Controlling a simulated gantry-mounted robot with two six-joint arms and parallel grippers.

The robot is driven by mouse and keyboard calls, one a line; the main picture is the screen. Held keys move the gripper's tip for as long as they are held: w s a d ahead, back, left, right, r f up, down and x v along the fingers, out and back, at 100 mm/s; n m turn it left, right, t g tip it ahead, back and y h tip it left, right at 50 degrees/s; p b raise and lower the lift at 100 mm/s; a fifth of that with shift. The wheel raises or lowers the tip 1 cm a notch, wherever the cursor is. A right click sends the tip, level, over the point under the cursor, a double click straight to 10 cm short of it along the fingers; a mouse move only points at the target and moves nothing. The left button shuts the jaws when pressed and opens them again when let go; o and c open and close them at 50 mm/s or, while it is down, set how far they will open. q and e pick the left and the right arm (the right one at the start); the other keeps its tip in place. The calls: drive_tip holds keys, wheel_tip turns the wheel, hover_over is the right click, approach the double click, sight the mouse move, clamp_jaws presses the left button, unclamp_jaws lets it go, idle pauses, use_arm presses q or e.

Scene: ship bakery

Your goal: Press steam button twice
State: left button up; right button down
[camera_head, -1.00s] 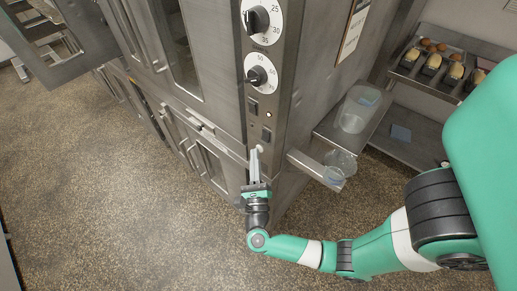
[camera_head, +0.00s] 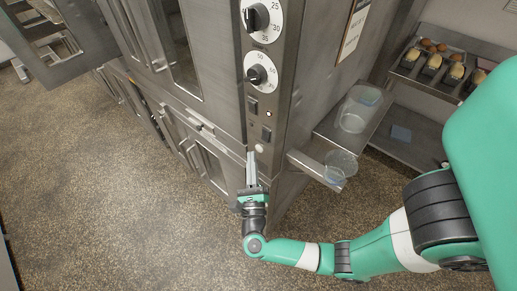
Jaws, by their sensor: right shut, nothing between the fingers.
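The oven's control panel (camera_head: 262,85) faces me on a narrow steel column. Near its bottom is a small round pale button (camera_head: 259,148). Above it are two dark square switches, an upper one (camera_head: 253,106) and a lower one (camera_head: 266,133), and a small white round light (camera_head: 269,114). No label on these is legible, so I cannot confirm which is the steam button. My right gripper (camera_head: 251,155) is shut and empty, pointing up at the panel. Its tips are just left of and slightly below the round button, seemingly apart from it. My left gripper is out of view.
Two dials, an upper (camera_head: 257,19) and a lower (camera_head: 258,75), sit higher on the panel. Right of the oven, a shelf holds a clear container (camera_head: 355,112) and a clear tub (camera_head: 340,166). A rack tray with bread (camera_head: 432,62) stands behind.

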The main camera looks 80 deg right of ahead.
drive_tip(key=shift+a, duration=0.1)
drive_tip(key=a, duration=0.1)
drive_tip(key=w+a+b, duration=0.1)
drive_tip(key=a, duration=0.1)
drive_tip(key=w+a+b, duration=0.1)
drive_tip(key=shift+w+a, duration=0.15)
drive_tip(key=shift+a, duration=0.1)
idle(2.4)
drive_tip(key=w+a, duration=0.1)
drive_tip(key=a, duration=0.2)
drive_tip(key=shift+w+a+p, duration=0.1)
drive_tip(key=shift+w+p, duration=0.25)
drive_tip(key=shift+w, duration=0.05)
